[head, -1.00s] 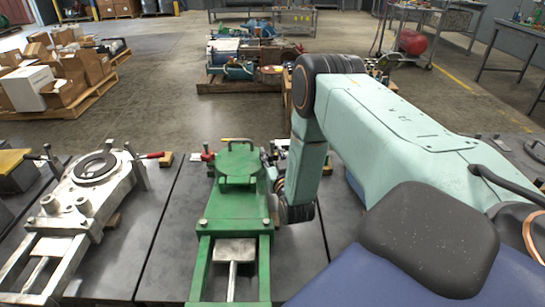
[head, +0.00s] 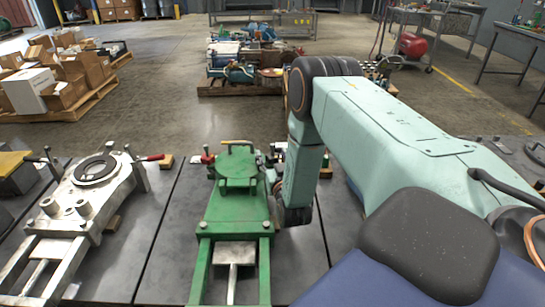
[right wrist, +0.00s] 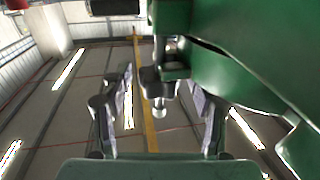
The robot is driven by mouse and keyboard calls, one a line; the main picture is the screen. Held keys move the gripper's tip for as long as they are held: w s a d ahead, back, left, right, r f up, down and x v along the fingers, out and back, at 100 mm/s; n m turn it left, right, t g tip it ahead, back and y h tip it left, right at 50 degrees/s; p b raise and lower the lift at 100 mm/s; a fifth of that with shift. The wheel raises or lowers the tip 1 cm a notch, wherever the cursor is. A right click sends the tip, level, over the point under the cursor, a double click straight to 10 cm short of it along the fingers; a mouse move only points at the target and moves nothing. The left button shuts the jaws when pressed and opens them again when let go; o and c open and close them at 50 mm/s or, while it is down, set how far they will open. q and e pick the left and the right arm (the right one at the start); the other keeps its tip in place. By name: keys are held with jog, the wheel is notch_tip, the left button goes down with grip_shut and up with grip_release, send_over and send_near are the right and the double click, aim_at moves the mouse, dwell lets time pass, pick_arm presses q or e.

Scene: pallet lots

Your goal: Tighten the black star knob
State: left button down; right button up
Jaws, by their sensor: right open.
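The black star knob (right wrist: 150,77) shows in the right wrist view, below a green bracket, with a bright threaded stud and round tip at its near end. My right gripper (right wrist: 159,88) is open, with one finger on each side of the knob and visible gaps between; I see no clear contact. In the head view the right gripper (head: 277,190) is at the right side of the green fixture (head: 238,208), mostly hidden by my wrist. The knob cannot be made out there. My left gripper is not in view.
A grey metal fixture (head: 93,190) with a red-handled lever stands at the left on the dark table (head: 160,245). The green fixture's body fills the upper right of the wrist view, close to the right finger. Loaded pallets stand on the floor beyond.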

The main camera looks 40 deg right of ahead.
jog(key=v, duration=1.2)
